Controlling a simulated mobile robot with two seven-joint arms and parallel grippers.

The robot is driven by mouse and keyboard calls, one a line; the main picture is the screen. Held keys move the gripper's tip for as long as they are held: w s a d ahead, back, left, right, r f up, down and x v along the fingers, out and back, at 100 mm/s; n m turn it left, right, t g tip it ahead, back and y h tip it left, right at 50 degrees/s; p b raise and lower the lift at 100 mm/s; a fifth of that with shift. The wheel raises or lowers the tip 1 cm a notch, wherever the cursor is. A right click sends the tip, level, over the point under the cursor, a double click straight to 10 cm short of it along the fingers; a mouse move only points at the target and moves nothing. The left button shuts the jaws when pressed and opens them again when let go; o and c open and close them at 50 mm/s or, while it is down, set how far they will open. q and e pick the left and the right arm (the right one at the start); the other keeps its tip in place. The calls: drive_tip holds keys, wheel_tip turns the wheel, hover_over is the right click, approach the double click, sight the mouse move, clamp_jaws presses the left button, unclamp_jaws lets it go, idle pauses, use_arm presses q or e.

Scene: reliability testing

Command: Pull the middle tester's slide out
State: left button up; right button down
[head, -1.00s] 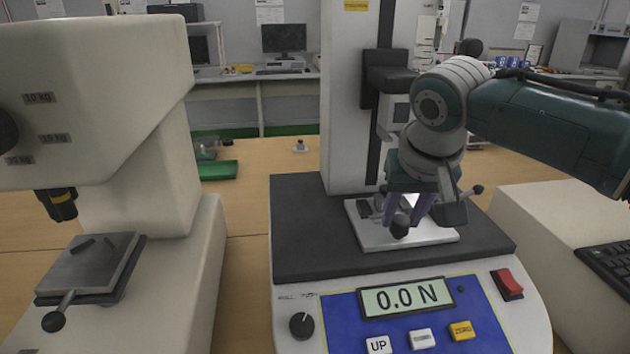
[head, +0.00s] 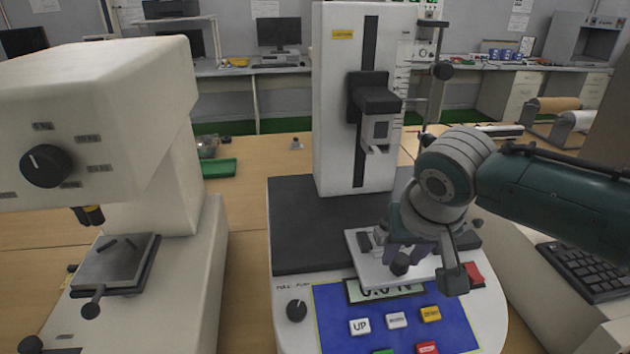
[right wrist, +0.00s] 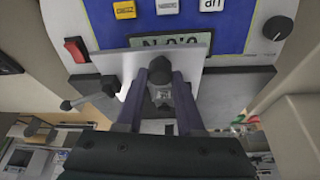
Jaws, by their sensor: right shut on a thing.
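The middle tester (head: 335,130) is a tall white column on a dark base with a blue front panel. Its slide is a light metal plate (head: 374,271), drawn forward over the base's front edge and partly covering the display. The plate also shows in the right wrist view (right wrist: 112,62). My right gripper (head: 403,255) is shut on the slide's dark round knob (head: 400,265) at the front of the plate. In the right wrist view both fingers (right wrist: 160,88) close around the stem behind the knob (right wrist: 160,66). My left gripper is out of view.
Another white tester (head: 150,150) with a small metal plate (head: 112,262) stands at left. A keyboard (head: 590,275) lies at right. The tester's display (head: 365,292), buttons and red switch (head: 475,275) are close to the slide. A green tray (head: 218,168) lies behind.

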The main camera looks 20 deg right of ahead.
drive_tip(key=shift+w, duration=0.1)
drive_tip(key=c, duration=0.5)
unclamp_jaws()
drive_tip(key=p+v, duration=0.2)
drive_tip(key=v, duration=0.8)
drive_tip(key=shift+f, duration=0.1)
drive_tip(key=s+a+n+y, duration=0.1)
drive_tip(key=s+a+n, duration=0.3)
drive_tip(key=s, duration=0.6)
drive_tip(key=s+a+n+y, duration=0.1)
drive_tip(key=s+a+n, duration=0.2)
drive_tip(key=s, duration=0.7)
drive_tip(key=r+p, duration=3)
drive_tip(key=shift+w+a+r+p, duration=0.1)
drive_tip(key=shift+w+r+p, duration=0.2)
drive_tip(key=shift+w+p, duration=0.1)
